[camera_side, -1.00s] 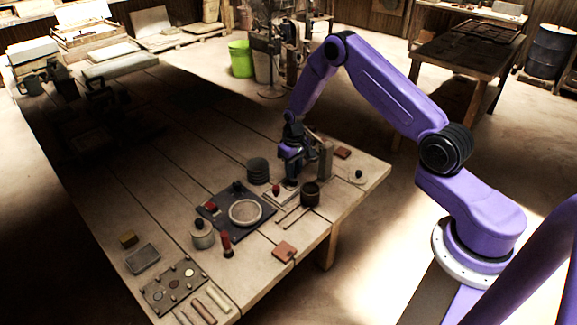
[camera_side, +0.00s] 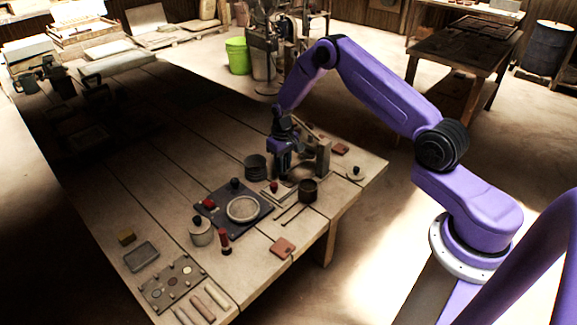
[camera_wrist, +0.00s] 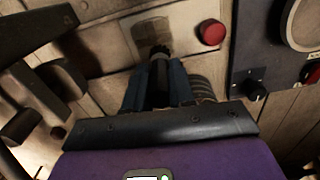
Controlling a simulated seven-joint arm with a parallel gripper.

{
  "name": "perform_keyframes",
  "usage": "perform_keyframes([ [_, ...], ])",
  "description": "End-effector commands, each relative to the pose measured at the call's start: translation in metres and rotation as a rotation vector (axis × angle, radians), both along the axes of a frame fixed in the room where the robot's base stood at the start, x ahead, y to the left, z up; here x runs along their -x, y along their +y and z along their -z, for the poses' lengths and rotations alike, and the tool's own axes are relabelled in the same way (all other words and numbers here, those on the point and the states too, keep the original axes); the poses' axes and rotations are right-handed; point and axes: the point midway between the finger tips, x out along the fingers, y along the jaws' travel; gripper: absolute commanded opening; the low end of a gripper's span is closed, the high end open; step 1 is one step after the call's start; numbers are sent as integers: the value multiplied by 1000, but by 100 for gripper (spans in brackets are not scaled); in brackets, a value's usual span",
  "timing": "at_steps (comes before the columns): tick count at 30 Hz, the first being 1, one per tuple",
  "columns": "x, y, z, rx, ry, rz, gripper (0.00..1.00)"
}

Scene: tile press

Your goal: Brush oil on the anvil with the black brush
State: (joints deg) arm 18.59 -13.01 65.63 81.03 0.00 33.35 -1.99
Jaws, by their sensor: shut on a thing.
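My gripper (camera_wrist: 158,88) is shut on a slim black handle (camera_wrist: 160,70), which looks like the black brush. In the side view my gripper (camera_side: 281,168) points down just left of the upright press post (camera_side: 323,158). In the wrist view the brush's far end lies over a darker square patch (camera_wrist: 153,32) on a pale plate (camera_wrist: 185,62), which seems to be the press base with the anvil. A red knob (camera_wrist: 212,32) sits on that plate to the right. The brush tip is dark and blurred; whether it touches the anvil I cannot tell.
A dark cup (camera_side: 308,190) stands in front of the press, with thin sticks (camera_side: 290,214) beside it. A stack of black rings (camera_side: 255,168) is to the left.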

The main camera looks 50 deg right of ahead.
Motion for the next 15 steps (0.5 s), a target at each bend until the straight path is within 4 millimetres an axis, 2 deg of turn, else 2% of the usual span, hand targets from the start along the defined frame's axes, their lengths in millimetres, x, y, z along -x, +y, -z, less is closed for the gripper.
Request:
perform_keyframes([
  [5,-13,0,1,0,-2,0,0],
  [15,14,0,0,0,2,0,0],
])
